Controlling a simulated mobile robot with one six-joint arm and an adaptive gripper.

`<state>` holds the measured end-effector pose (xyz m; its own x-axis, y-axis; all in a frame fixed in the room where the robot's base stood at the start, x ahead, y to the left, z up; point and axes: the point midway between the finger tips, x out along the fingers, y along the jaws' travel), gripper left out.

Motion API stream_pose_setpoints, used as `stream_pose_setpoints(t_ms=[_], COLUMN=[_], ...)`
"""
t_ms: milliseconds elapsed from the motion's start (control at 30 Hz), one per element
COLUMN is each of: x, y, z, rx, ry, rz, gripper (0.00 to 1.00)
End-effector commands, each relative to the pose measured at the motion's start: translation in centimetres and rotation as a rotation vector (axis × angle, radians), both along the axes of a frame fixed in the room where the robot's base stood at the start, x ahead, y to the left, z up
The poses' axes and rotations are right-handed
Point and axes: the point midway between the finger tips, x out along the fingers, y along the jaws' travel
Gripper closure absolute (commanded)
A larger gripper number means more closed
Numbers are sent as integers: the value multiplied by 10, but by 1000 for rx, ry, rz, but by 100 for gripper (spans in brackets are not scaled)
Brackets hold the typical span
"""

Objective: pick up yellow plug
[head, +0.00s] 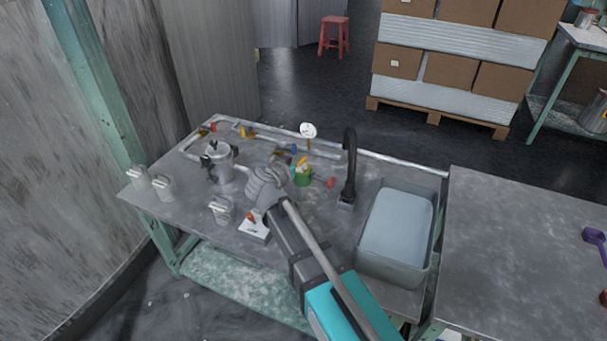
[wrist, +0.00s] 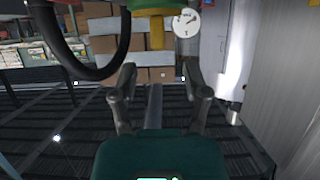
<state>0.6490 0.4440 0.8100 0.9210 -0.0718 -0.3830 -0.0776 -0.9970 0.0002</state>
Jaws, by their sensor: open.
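The yellow plug (head: 302,162) stands at a green holder (head: 303,180) near the middle of the metal workbench. In the wrist view, which looks upside down, the yellow plug (wrist: 157,33) shows at the top centre, joined to or in the green part (wrist: 157,6). My gripper (wrist: 158,76) is open, with one finger on each side and nothing between the tips. The plug lies beyond the fingertips, in line with the gap. In the head view my gripper (head: 277,178) is just left of the green holder. My wrist partly hides the fingers there.
A black curved hose (head: 350,165) stands to the right, with a grey sink basin (head: 436,235) beyond it. A metal pot (head: 219,160) and several metal mugs (head: 163,187) stand left. A white round gauge (head: 308,130) is behind the plug. A red-ended piece (head: 330,182) is close right.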

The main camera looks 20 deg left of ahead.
Motion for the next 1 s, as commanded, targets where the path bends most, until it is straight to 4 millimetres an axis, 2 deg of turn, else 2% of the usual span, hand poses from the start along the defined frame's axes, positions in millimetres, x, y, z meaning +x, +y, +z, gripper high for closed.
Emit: stream_pose_setpoints(t_ms=[567, 1000], x=[9, 48], y=[-1, -4], z=[-5, -25], rx=[0, 0], ry=[0, -1], rz=[0, 0], gripper=[40, 40])
